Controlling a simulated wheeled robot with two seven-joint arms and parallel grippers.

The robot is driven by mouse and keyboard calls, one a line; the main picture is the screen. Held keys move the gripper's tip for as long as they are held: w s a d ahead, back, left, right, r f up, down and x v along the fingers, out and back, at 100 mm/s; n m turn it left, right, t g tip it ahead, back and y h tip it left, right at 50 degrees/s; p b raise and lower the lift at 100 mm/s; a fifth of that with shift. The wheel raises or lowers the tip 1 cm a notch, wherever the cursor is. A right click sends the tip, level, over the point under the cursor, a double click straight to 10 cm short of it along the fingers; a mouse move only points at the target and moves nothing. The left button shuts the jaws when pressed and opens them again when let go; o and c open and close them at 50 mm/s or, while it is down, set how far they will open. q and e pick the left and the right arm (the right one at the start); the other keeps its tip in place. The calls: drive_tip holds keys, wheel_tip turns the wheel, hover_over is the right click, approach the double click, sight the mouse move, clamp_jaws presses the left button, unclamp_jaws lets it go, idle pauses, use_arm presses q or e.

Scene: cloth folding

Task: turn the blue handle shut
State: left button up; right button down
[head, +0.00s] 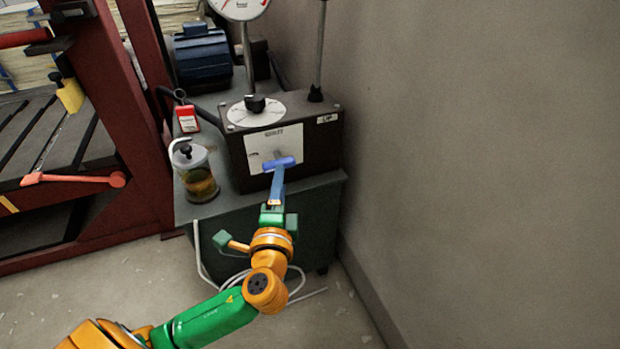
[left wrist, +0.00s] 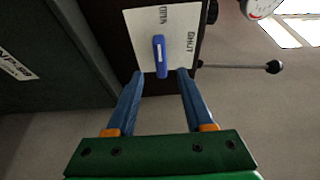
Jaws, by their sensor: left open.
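The blue handle (head: 279,163) is a short bar on the white plate (head: 262,143) on the front of a black box. In the head view it lies roughly level. In the left wrist view the blue handle (left wrist: 160,56) lies in line with the word OPEN on the white plate (left wrist: 142,22); SHUT is printed to the right. My left gripper (left wrist: 161,74) is open, its blue fingers on either side of the handle's near end, with gaps visible. In the head view the left gripper (head: 275,179) is just below the handle. My right gripper is not in view.
The black box (head: 325,146) stands on a grey-green cabinet (head: 325,190). A glass jar (head: 196,178) and a red tag (head: 187,119) are to its left. A blue motor (head: 202,55) and a gauge (head: 239,8) are behind. A bare wall (head: 480,130) is at right.

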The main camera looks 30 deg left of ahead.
sight(281, 161)
use_arm(q)
drive_tip(key=x, duration=0.6)
drive_tip(key=shift+w+a+r, duration=0.1)
drive_tip(key=shift+w+a, duration=0.15)
drive_tip(key=shift+w, duration=0.05)
clamp_jaws()
